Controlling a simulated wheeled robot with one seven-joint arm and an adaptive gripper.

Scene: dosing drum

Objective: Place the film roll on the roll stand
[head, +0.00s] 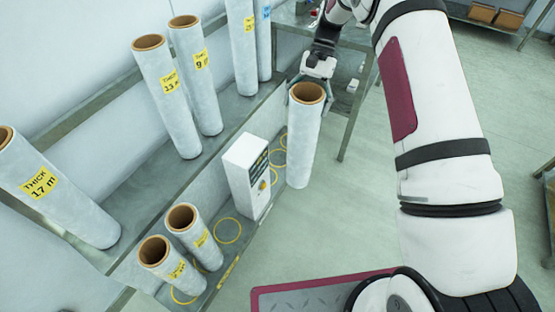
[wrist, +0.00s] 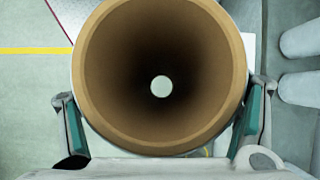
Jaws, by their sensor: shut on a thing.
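The film roll (head: 304,140) is a tall white roll with a brown cardboard core, upright in the head view. My gripper (head: 308,90) is shut around its top end. In the wrist view my gripper (wrist: 160,120) has a finger on each side of the roll, and the open brown core (wrist: 235,75) fills the middle. The roll stand (head: 228,231) appears to be the low grey shelf with yellow rings. The held roll is at the right of this shelf, near several rings. I cannot tell whether its lower end touches anything.
A white box (head: 246,172) with buttons stands on the low shelf, left of the held roll. Two short rolls (head: 193,235) stand at its near end. Several tall labelled rolls (head: 167,95) stand on the higher shelf behind.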

